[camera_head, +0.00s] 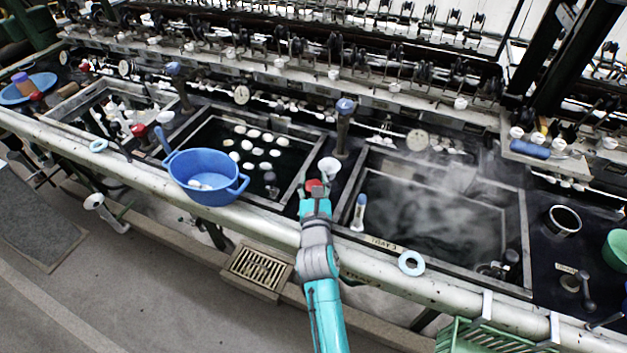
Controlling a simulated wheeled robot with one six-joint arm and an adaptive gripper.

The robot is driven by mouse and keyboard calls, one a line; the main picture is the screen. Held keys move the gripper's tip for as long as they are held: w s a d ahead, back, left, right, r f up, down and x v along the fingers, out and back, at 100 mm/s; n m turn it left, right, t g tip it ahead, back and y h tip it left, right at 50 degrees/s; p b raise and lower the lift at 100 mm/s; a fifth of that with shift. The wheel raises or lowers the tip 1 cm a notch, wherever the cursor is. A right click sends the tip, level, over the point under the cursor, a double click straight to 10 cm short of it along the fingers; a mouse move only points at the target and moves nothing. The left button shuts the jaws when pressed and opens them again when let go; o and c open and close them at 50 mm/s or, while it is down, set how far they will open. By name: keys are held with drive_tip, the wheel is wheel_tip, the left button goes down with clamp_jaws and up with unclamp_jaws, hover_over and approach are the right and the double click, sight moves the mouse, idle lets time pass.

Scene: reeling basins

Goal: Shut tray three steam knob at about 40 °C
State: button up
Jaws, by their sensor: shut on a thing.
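A steaming dark basin (344,212), apparently tray three, lies right of centre with vapour over its water. My teal arm reaches up from the bottom to the post at its left side. My gripper (316,187) is shut on a red knob (314,185) there; the fingers are small and mostly hidden by the wrist. A blue and white stick, perhaps a thermometer (359,213), stands at the basin's front left corner. A round dial (418,142) sits behind the basin; its reading is too small to tell.
A blue basin (208,170) rests on the front rail to the left. A basin with several white cocoons (254,133) lies behind it. A white funnel-like cup (329,166) is close to my gripper. A pale blue ring (412,263) lies on the front rail.

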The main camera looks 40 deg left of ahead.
drive_tip(key=shift+d+m+t+h, duration=0.15)
drive_tip(key=shift+m+t+h, duration=1.15)
drive_tip(key=shift+h, duration=0.6)
drive_tip(key=m+h, duration=0.1)
drive_tip(key=m+t+h, duration=0.1)
drive_tip(key=h, duration=0.1)
drive_tip(key=shift+w+d+m+h, duration=0.1)
drive_tip(key=shift+d+m+h, duration=0.05)
drive_tip(key=shift+m+h, duration=0.15)
drive_tip(key=shift+w+d+m+h, duration=0.1)
drive_tip(key=shift+d+m+h, duration=0.1)
drive_tip(key=shift+m+h, duration=0.7)
drive_tip(key=shift+d+m+h, duration=0.15)
drive_tip(key=shift+m+h, duration=0.35)
drive_tip(key=shift+h, duration=0.8)
drive_tip(key=o, duration=1)
wheel_tip(320, 180, up, 10)
